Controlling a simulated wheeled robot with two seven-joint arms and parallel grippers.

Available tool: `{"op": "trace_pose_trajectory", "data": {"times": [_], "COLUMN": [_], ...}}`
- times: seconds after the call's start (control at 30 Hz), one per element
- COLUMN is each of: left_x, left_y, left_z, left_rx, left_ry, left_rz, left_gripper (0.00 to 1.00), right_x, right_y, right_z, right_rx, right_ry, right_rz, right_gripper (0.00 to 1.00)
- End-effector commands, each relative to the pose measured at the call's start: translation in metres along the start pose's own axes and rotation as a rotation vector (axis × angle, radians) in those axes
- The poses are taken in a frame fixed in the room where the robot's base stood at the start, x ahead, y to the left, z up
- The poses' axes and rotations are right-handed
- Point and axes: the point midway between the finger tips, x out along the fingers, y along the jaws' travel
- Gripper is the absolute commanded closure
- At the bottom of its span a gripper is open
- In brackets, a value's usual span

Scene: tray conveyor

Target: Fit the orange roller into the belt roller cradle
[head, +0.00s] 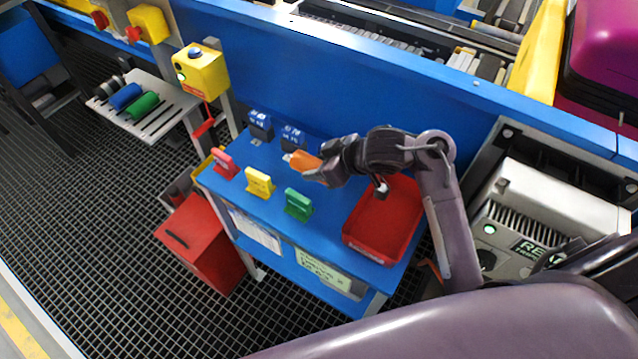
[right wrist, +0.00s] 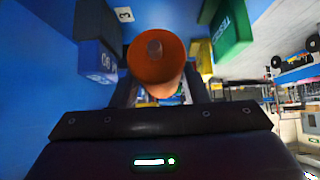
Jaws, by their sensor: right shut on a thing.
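The orange roller (head: 304,161) is held in my right gripper (head: 322,166), above the blue bench. Its end with a grey axle stub points left and away from the gripper. In the right wrist view the orange roller (right wrist: 150,68) is seen end-on between the fingers. A grey slotted rack (head: 168,118), which looks like the roller cradle, is mounted at the left and apart from the gripper. A blue roller (head: 125,96) and a green roller (head: 142,105) lie across it, with dark rings beside them. My left gripper is not in view.
The blue bench (head: 255,205) carries pink (head: 225,163), yellow (head: 259,183) and green blocks (head: 298,204), two dark blue blocks (head: 261,124) and a red bin (head: 365,246). A yellow button box (head: 201,72) stands between bench and rack. A blue conveyor wall runs behind.

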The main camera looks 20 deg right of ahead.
Motion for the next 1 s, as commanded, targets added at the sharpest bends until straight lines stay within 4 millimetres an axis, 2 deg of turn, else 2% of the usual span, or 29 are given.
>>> {"op": "trace_pose_trajectory", "data": {"times": [0.4, 0.8, 0.83, 0.9, 1.0], "left_x": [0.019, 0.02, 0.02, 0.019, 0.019], "left_y": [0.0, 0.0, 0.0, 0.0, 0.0], "left_z": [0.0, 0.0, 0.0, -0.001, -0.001], "left_rx": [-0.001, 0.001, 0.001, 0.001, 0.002], "left_ry": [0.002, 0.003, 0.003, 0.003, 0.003], "left_rz": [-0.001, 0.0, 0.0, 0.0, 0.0], "left_gripper": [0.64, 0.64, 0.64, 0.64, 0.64], "right_x": [0.034, 0.036, 0.037, 0.036, 0.036], "right_y": [0.0, 0.0, 0.0, 0.0, 0.0], "right_z": [0.033, 0.036, 0.037, 0.036, 0.036], "right_rx": [0.0, -0.002, -0.001, -0.001, -0.001], "right_ry": [0.002, 0.001, -0.001, 0.0, 0.0], "right_rz": [0.0, 0.002, 0.001, 0.001, 0.001], "right_gripper": [0.93, 0.93, 0.58, 0.5, 0.5]}}
